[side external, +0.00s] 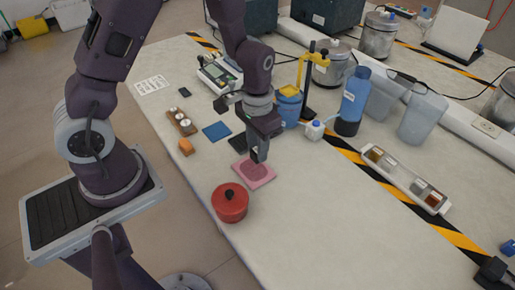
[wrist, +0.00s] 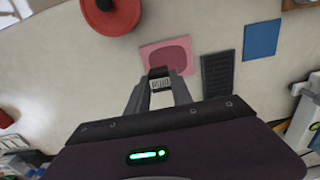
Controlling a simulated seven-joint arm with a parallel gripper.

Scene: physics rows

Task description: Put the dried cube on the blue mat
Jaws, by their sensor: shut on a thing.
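My gripper (side external: 258,156) is shut on a small grey ribbed cube (wrist: 160,83), which shows between the fingertips in the wrist view. In the side view the fingers hide most of it. The fingertips are over the far edge of a pink mat (side external: 262,181) with a darker pink patch. I cannot tell whether the cube touches the mat. The blue mat (side external: 216,131) lies flat and bare, left of and beyond my gripper in the side view. It also shows at the upper right of the wrist view (wrist: 262,40).
A black ribbed pad (wrist: 217,75) lies between the pink and blue mats. A red lidded pot (side external: 230,204) stands near the pink mat. An orange block (side external: 186,147) and a wooden holder (side external: 181,123) lie left. A long tray (side external: 405,181) and a blue bottle (side external: 353,102) stand right.

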